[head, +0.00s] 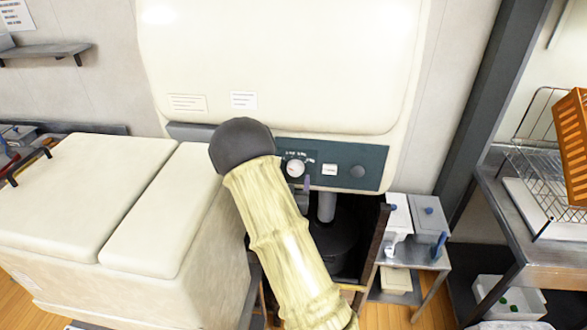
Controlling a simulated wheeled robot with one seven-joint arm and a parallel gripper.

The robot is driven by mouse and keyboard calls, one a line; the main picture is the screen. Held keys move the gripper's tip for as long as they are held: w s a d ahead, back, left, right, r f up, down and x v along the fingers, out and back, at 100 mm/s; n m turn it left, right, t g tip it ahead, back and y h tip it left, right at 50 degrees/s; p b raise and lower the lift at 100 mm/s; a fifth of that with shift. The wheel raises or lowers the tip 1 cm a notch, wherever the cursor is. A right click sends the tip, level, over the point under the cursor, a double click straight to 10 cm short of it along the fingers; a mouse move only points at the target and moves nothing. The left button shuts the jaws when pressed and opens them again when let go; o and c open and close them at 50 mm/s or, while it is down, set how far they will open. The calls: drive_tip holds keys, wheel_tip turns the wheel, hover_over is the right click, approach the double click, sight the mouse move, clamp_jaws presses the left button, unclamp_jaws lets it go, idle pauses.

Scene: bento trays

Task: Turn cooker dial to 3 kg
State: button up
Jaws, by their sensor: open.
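The cooker is a large cream machine (285,60) with a dark green control panel (345,178) along its lower front. A round white dial (295,168) sits on the panel, with small lettering above it that is too small to read. The dial's pointing direction cannot be told. My arm rises from the bottom and covers the panel's left part. Part of my gripper (305,186), a small grey and purple piece, shows just below the dial. The rest is hidden behind my arm. Whether it touches the dial cannot be told. It holds nothing visible.
A dark opening lies below the panel. A cream chest (85,180) stands at left. White containers (397,215) stand on a small table at right, near a wire rack (540,150).

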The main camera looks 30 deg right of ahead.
sight(295, 170)
drive_tip(key=p+x, duration=0.1)
drive_tip(key=x, duration=0.3)
drive_tip(key=shift+d, duration=0.1)
drive_tip(key=c, duration=1)
